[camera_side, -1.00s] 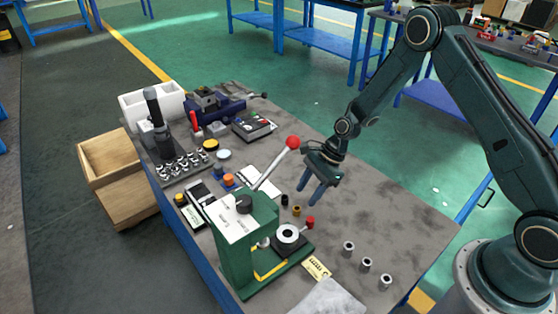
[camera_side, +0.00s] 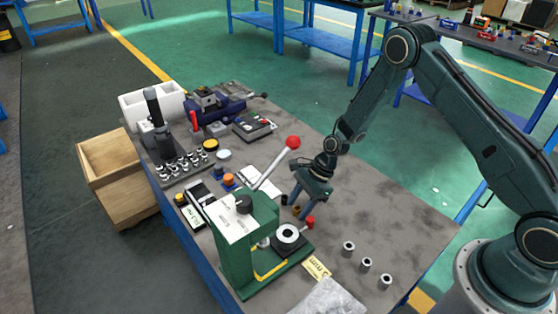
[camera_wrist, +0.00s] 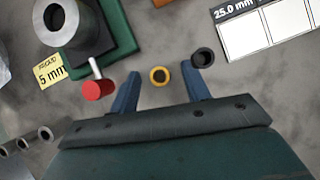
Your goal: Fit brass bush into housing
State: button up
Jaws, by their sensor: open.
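The brass bush (camera_wrist: 159,69) stands on the table. In the wrist view it lies between my gripper's two blue fingertips (camera_wrist: 161,72), with a gap on each side. In the side view my gripper (camera_side: 298,203) is low over it, and the fingers partly hide it. My gripper is open and holds nothing. A black bush (camera_wrist: 203,57) stands close to the right fingertip. A grey ring-shaped housing (camera_side: 288,234) sits on the base of the green press (camera_side: 236,255); it also shows in the wrist view (camera_wrist: 48,34).
A red knob (camera_wrist: 98,89) on the press sticks out near the left finger. The press's red-balled lever (camera_side: 293,142) rises beside my wrist. Several grey sleeves, one here (camera_side: 366,265), stand at the front right. The right of the table is clear.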

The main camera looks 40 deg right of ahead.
aim_at(299, 207)
grip_shut()
jog(key=shift+r, duration=0.1)
dwell(0.4)
notch_tip(299, 207, up, 20)
dwell(0.8)
dwell(0.4)
